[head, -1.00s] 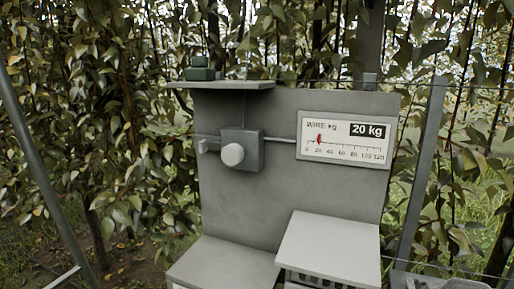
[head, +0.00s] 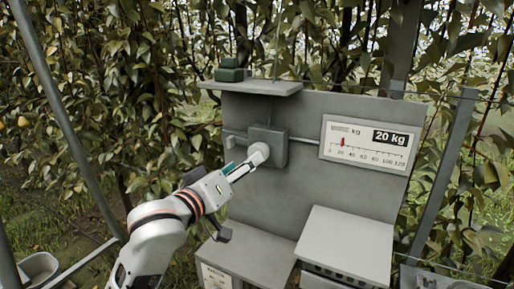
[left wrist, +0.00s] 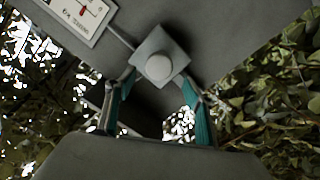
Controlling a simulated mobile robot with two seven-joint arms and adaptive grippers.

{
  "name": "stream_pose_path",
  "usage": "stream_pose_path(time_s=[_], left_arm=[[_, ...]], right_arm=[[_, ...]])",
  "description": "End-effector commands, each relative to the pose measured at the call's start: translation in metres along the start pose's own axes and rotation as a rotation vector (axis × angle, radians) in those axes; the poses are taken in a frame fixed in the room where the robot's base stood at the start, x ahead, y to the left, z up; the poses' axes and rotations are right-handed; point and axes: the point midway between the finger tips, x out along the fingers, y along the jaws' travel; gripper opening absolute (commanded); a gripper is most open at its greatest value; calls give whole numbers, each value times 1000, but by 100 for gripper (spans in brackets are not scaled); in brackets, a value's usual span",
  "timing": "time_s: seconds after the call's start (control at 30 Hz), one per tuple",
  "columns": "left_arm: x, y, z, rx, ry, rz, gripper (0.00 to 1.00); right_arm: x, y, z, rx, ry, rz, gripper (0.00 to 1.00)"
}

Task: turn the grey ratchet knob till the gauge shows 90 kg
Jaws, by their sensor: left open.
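The grey ratchet knob (head: 258,153) is a pale round cap on a dark grey square box (head: 279,146) fixed to the upright panel. The gauge (head: 369,143) to its right reads 20 kg, with the red pointer near 20. My left gripper (head: 244,167) is at the knob's lower left in the head view. In the left wrist view its two teal-padded fingers (left wrist: 158,103) are spread, with the knob (left wrist: 159,67) ahead, just beyond the fingertips. The fingers do not close on anything. My right gripper is not in view.
A shelf (head: 250,87) with a green block (head: 231,71) juts out above the knob. A thin wire rod runs from the box to the gauge. Pale box tops (head: 345,243) stand below the panel. Metal posts (head: 445,175) and leafy branches surround it.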

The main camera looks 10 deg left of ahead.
Motion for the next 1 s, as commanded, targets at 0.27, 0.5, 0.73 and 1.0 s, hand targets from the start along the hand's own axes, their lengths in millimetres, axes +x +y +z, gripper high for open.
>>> stream_pose_path(time_s=[0.27,0.5,0.73,1.0], left_arm=[[30,2,-2,-2,1,2,54],[64,2,-2,-2,1,3,54],[78,2,-2,-3,1,3,54],[78,2,-2,-3,2,3,43]], right_arm=[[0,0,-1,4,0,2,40],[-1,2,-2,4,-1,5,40],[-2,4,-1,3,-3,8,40],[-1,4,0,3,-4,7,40]])
